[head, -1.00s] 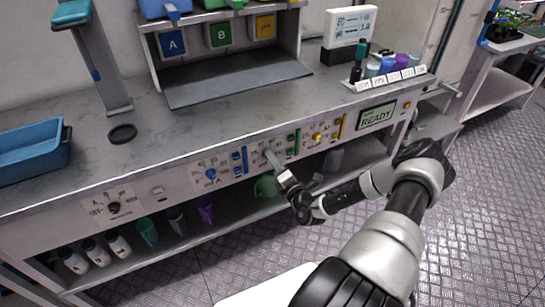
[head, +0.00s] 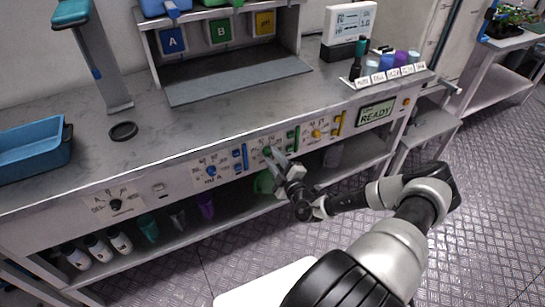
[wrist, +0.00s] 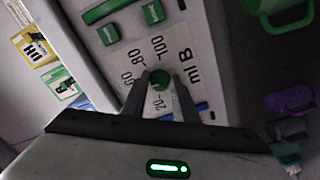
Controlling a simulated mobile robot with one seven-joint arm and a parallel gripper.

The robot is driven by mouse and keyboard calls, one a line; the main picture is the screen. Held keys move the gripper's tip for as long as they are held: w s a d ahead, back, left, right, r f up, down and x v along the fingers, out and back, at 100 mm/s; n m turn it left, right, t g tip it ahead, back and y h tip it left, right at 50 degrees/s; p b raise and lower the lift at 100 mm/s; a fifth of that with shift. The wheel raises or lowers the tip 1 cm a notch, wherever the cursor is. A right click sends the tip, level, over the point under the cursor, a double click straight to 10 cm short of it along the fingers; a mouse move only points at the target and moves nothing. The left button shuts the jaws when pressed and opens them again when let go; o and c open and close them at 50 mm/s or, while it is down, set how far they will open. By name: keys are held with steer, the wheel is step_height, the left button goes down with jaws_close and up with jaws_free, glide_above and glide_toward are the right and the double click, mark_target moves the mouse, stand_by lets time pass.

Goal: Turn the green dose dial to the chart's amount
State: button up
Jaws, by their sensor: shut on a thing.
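The green dose dial (wrist: 160,79) sits on the white panel marked "ml B", with printed numbers 20, 60, 80 and 100 around it. My gripper (wrist: 160,84) is shut on the dial, one finger on each side of it. The dial's pointer cannot be made out between the fingers. In the head view my gripper (head: 273,156) reaches the front panel of the bench from the lower right, and its fingers mostly hide the dial there. No readable dose chart shows in these views.
A blue dial (head: 211,171) and a yellow dial (head: 316,133) flank the green one, with coloured slider bars between. A display (head: 376,114) reads "READY". A black knob (head: 115,205) is at far left. Bottles and cups stand on the shelf below. Open floor lies at right.

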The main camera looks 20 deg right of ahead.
steer(key=m, duration=0.5)
steer(key=shift+a+f+m+b, duration=0.15)
steer(key=shift+a+m+b, duration=0.05)
steer(key=shift+m+b, duration=0.1)
steer(key=m+b, duration=0.1)
steer(key=m, duration=0.4)
steer(key=shift+m, duration=0.4)
steer(key=o, duration=1)
steer(key=s, duration=1.1)
steer(key=s+p, duration=0.1)
steer(key=s, duration=0.5)
steer(key=shift+s+d, duration=0.2)
steer(key=shift+d, duration=0.1)
